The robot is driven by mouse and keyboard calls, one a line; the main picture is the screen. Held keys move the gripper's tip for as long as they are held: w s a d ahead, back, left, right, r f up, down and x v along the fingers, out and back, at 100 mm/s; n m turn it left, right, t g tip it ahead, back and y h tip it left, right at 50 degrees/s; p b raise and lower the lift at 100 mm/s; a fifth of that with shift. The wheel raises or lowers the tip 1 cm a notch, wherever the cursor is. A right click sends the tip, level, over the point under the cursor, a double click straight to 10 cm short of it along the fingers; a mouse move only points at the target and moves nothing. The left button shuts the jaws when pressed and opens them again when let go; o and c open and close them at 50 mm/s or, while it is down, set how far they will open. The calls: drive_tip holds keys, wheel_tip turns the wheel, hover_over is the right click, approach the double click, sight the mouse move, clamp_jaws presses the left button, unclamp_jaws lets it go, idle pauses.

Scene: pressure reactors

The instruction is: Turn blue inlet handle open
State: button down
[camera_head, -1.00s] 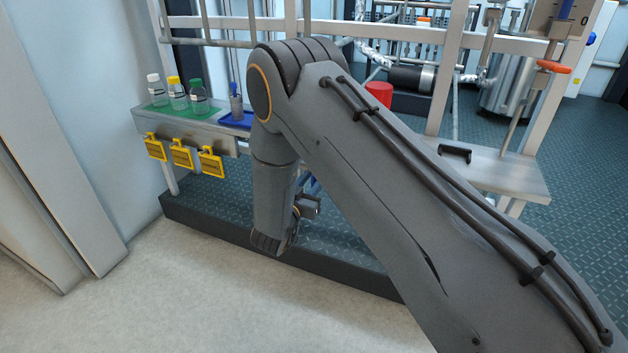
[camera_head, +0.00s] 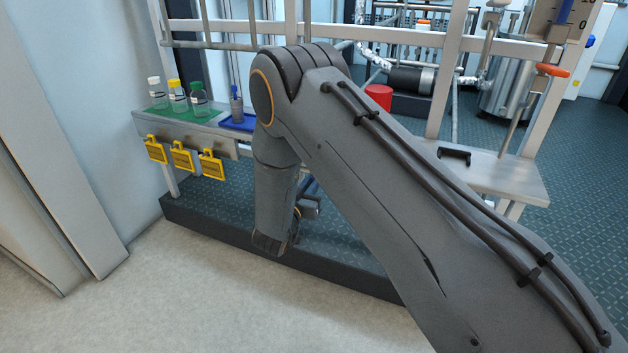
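A blue upright handle-like part (camera_head: 564,10) shows at the top right edge, beside a tan scale panel, and is cut off by the frame. I cannot tell for sure whether it is the inlet handle. An orange-red handle (camera_head: 552,70) sits below it on a slanted rod. My arm crosses the middle of the view, bends at the upper middle and hangs down to a wrist low in front of the rack. My gripper's fingers are hidden or out of view.
A shelf (camera_head: 225,143) at left holds a green mat with several bottles (camera_head: 177,94) and a blue tray (camera_head: 238,123); yellow tags (camera_head: 182,155) hang in front. A metal shelf (camera_head: 510,178) with a black bracket (camera_head: 454,153) stands at right. Pale floor (camera_head: 190,300) is clear at front left.

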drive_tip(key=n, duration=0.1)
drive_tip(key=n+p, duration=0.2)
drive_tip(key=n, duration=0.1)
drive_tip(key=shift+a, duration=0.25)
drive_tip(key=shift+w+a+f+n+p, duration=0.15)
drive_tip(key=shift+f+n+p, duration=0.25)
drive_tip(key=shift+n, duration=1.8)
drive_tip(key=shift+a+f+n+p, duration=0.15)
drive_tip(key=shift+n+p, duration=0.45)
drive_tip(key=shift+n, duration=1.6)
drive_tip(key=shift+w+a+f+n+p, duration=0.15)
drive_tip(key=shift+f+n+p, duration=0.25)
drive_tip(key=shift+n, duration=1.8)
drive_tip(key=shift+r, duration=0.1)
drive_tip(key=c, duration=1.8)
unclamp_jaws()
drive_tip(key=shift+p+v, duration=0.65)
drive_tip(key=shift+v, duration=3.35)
